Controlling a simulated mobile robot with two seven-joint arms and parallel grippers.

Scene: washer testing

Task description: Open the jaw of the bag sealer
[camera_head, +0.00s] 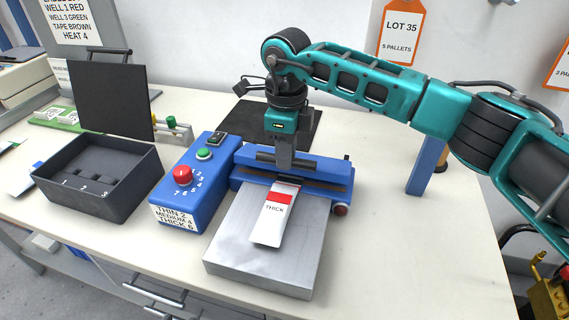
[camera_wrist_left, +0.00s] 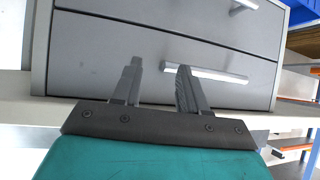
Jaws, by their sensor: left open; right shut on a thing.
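The blue bag sealer (camera_head: 330,175) stands mid-table, with a flat metal plate (camera_head: 230,255) in front. A white pouch with a red band marked THICK (camera_head: 268,228) lies on the plate, its far end at the jaw (camera_head: 318,167). My right gripper (camera_head: 284,170) points down from above at the middle of the jaw and is shut on it; the fingertips are partly hidden. I cannot tell how wide the jaw gap is. My left gripper (camera_wrist_left: 157,85) shows only in the left wrist view, open and empty, in front of grey drawers.
A blue control box (camera_head: 190,175) with a red knob and green button stands left of the sealer. Farther left is a dark open bin (camera_head: 135,190) with several compartments. A blue post (camera_head: 427,165) stands right. The table's right front is clear.

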